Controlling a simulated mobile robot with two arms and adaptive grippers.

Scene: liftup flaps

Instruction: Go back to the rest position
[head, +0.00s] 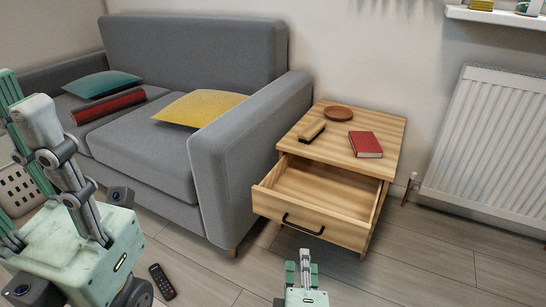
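My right gripper (302,272) shows small at the bottom centre, over the floor in front of the nightstand. It is apart from the drawer, and I see nothing held in it. Its finger gap is too small to judge. My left gripper (28,120) is large and close at the left edge, with its fingers upward and partly cut off by the frame. Its opening cannot be judged. The wooden nightstand (390,133) has its drawer (300,222) pulled out. The visible part of the drawer is empty, and its black handle (303,225) faces me.
On the nightstand are a red book (366,144), a brown dish (338,113) and a wooden brush-like object (312,131). A grey sofa (150,150) stands left, a white radiator (490,140) right. A black remote (162,281) lies on the floor. Floor at lower right is clear.

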